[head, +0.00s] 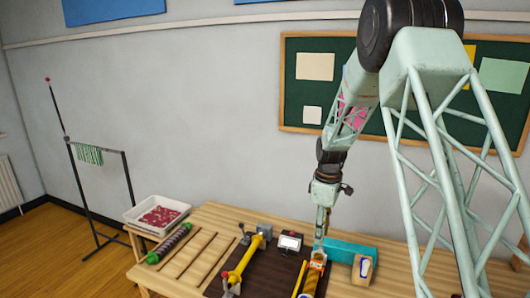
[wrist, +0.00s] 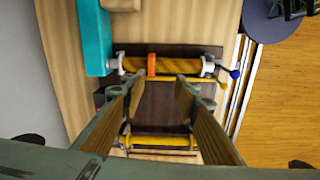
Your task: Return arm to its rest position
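My arm reaches down over the wooden workbench (head: 205,218) from the right in the head view. My gripper (head: 319,256) points downward above the bench, close to a yellow-orange roller (head: 313,278). In the wrist view my gripper (wrist: 160,77) has its two fingers spread apart with nothing held between them. The roller (wrist: 184,65) with an orange band (wrist: 152,64) lies beyond the fingertips. I cannot tell the exact gap between fingertips and roller.
A dark mat (head: 262,272) holds a yellow-handled tool (head: 243,262). A teal box (head: 350,250) and a wooden block with a white-blue piece (head: 363,268) stand close right of my gripper. A white tray (head: 133,218), thin rods and a green-ended roller (head: 170,242) lie left. A wall is behind.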

